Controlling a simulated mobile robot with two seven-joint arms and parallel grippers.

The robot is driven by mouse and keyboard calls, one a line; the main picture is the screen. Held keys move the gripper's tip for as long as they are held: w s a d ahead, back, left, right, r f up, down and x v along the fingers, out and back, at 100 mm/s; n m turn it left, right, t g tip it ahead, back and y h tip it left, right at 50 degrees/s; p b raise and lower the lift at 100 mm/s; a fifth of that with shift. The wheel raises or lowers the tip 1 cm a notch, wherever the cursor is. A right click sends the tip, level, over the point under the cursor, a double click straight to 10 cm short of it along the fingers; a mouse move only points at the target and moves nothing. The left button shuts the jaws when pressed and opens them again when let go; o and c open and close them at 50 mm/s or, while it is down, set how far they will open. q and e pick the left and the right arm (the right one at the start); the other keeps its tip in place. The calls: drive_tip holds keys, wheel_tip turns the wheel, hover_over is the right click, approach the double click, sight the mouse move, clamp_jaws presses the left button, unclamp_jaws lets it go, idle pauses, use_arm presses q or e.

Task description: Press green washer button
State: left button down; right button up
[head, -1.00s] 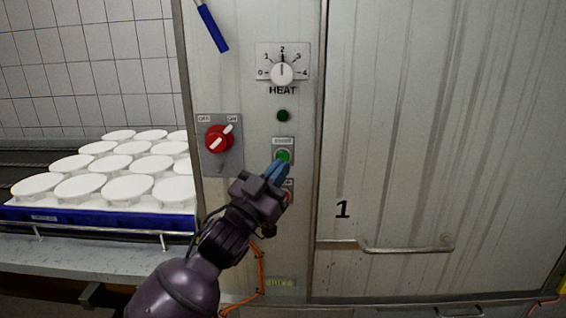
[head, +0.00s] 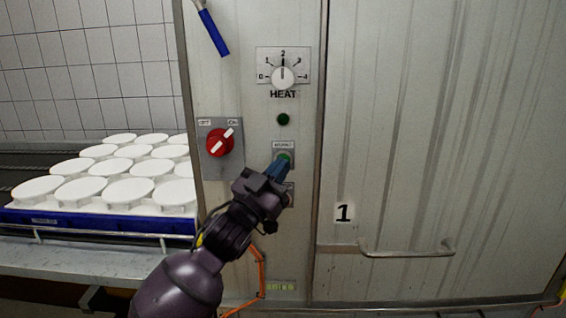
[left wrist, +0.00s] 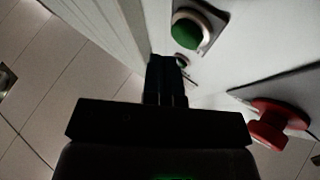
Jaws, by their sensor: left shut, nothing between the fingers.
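The green washer button (head: 284,158) sits on a small labelled plate on the metal panel, below the HEAT dial; the label is too blurred to read. My left gripper (head: 280,165) is shut and empty, its fingertips at the lower edge of the button in the head view and hiding part of it. In the left wrist view the green button (left wrist: 186,34) shows just above and right of my fingertips (left wrist: 166,60). I cannot tell whether they touch it. My right gripper is not in view.
A red OFF/ON switch (head: 219,143) is left of the button. The HEAT dial (head: 283,77) and a dark green lamp (head: 283,119) are above. A red part (head: 290,199) is half hidden below. White moulds (head: 128,190) stand at left; a handled door (head: 440,150) is right.

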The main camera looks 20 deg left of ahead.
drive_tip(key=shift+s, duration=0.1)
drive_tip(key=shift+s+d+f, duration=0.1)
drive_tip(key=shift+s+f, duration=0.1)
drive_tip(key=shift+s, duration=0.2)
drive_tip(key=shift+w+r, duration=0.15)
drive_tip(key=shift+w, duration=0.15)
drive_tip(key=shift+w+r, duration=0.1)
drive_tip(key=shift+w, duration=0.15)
use_arm(q)
drive_tip(key=shift+w, duration=0.1)
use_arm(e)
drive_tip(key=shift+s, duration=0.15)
use_arm(q)
drive_tip(key=shift+w+a, duration=0.1)
drive_tip(key=shift+w, duration=0.2)
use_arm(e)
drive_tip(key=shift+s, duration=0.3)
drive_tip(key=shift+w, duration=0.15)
use_arm(q)
drive_tip(key=shift+w, duration=0.15)
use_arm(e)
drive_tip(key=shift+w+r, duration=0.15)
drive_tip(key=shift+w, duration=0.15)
